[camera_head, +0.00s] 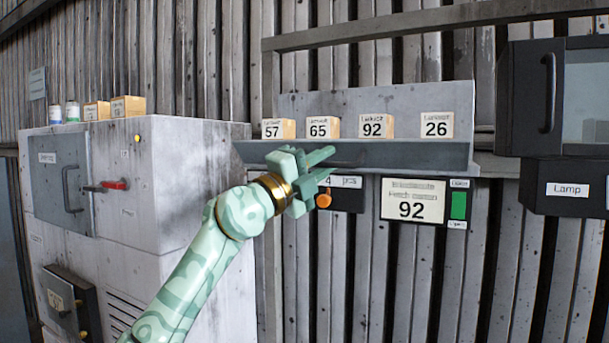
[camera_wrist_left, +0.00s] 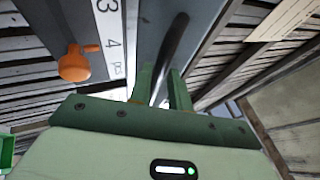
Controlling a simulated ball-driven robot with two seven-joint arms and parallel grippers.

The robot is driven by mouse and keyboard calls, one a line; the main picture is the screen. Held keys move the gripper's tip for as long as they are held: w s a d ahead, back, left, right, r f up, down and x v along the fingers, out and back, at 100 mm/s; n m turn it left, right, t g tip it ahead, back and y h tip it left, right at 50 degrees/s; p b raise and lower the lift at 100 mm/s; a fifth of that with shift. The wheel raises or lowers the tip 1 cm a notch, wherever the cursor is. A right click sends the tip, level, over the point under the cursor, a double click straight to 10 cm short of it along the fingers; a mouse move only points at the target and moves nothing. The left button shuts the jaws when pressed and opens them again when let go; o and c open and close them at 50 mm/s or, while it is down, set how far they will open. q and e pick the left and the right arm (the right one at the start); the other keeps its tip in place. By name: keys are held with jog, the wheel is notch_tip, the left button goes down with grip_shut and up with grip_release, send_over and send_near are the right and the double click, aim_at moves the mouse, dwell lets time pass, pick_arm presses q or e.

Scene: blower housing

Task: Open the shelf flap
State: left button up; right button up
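A grey wall shelf (camera_head: 375,100) carries a row of numbered boxes. Its grey front panel, the likely flap (camera_head: 430,156), runs along the lower front edge. My left gripper (camera_head: 325,165) is in front of the panel's left part, its two fingers pointing right and spread apart. In the left wrist view, a dark rounded bar (camera_wrist_left: 175,45) on a grey surface runs down toward the gap between the fingers of the left gripper (camera_wrist_left: 163,80). Whether the fingers touch it cannot be told. My right gripper is not in view.
Below the shelf are an orange knob (camera_head: 323,200), a panel reading 92 (camera_head: 412,201) and a green switch (camera_head: 458,206). A grey cabinet (camera_head: 190,180) with a red-handled lever (camera_head: 112,185) stands left. A dark lamp box (camera_head: 567,188) hangs right.

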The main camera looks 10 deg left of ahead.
pick_arm(q)
jog(key=b+v, duration=0.2)
jog(key=v, duration=1.4)
